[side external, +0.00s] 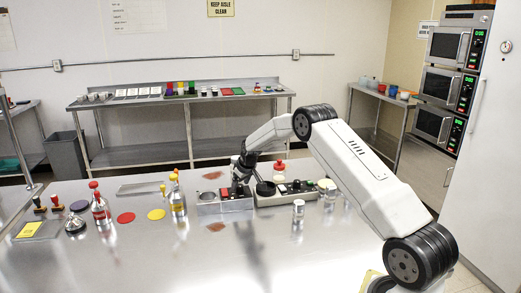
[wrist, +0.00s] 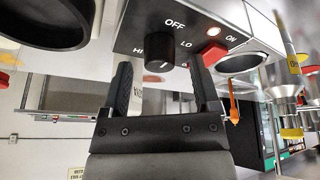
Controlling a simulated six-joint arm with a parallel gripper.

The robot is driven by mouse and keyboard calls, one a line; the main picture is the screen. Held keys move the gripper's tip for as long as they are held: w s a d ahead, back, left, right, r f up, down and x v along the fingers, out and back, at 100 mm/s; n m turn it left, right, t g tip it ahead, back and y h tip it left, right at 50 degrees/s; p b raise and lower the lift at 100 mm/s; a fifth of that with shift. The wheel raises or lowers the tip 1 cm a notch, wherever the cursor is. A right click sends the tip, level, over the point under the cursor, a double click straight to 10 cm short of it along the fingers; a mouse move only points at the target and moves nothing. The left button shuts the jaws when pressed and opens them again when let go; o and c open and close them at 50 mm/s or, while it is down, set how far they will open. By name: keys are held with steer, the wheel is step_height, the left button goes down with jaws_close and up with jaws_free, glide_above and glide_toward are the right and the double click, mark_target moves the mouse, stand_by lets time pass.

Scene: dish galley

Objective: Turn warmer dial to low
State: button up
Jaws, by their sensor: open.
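The warmer's black dial (wrist: 160,55) sits on a dark control panel (wrist: 135,28) in the wrist view. My gripper (wrist: 160,66) is open, with one finger on each side of the dial; contact is unclear. In the side external view my gripper (side external: 240,172) is low over the warmer unit (side external: 208,208), hiding the dial.
Round openings flank the panel. A second unit with dark and red items (side external: 285,188) adjoins the warmer. Bottles (side external: 100,207) stand left; the front counter (side external: 150,265) is clear.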

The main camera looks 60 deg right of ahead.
steer(key=shift+w+f, duration=0.2)
steer(key=shift+f, duration=0.25)
jaws_close()
steer(key=shift+m, duration=0.6)
steer(key=m+h, duration=0.1)
steer(key=m, duration=0.2)
steer(key=m+g+h, duration=0.1)
steer(key=m, duration=0.1)
steer(key=shift+w+m+g, duration=0.1)
steer(key=shift+m+g, duration=0.2)
steer(key=shift+m, duration=0.1)
steer(key=m+g, duration=0.1)
steer(key=m, duration=0.2)
steer(key=m+g+h, duration=0.1)
steer(key=m, duration=0.2)
steer(key=shift+w+m, duration=0.1)
steer(key=shift+m, duration=0.2)
steer(key=shift+g, duration=0.3)
